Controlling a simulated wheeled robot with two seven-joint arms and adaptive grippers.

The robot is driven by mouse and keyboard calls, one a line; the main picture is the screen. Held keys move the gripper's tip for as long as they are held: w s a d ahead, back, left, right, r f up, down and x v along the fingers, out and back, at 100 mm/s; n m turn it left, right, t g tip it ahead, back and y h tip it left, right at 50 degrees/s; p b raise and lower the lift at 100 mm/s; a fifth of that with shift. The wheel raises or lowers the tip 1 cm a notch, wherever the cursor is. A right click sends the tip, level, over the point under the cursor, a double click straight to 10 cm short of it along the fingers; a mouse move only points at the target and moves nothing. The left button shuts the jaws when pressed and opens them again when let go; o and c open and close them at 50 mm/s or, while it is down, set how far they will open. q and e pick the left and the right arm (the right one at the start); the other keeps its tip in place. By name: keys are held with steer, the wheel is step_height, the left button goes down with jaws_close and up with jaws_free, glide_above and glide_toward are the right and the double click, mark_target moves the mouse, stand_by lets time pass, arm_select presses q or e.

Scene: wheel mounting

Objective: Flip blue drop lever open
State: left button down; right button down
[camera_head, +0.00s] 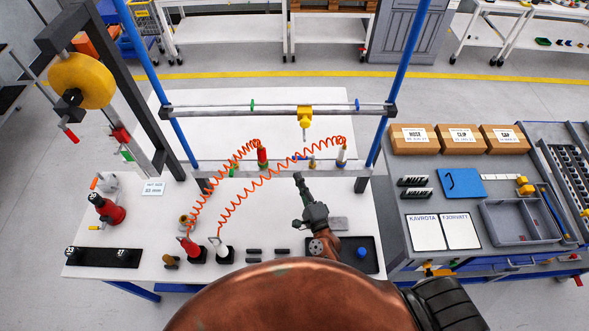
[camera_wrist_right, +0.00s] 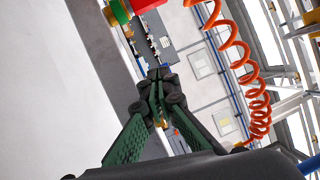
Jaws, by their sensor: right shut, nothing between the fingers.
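My right gripper (camera_head: 298,177) points away from me, just in front of the white cross rail (camera_head: 225,170). Its green-padded fingers meet at the tips in the wrist view (camera_wrist_right: 158,73), with nothing between them. A small blue piece (camera_head: 299,156) shows on the rail just beyond the fingertips. It may be the blue drop lever, but it is too small to tell its shape or whether it is open. My left gripper is not in view.
A red-green fitting (camera_head: 262,158) stands left on the rail. A yellow hanging tool (camera_head: 304,115) is above. A black tray (camera_head: 368,247) lies right.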

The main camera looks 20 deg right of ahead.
steer(key=s, duration=0.6)
steer(key=shift+s+d+f, duration=0.2)
steer(key=shift+s+f, duration=0.05)
steer(key=shift+f, duration=0.2)
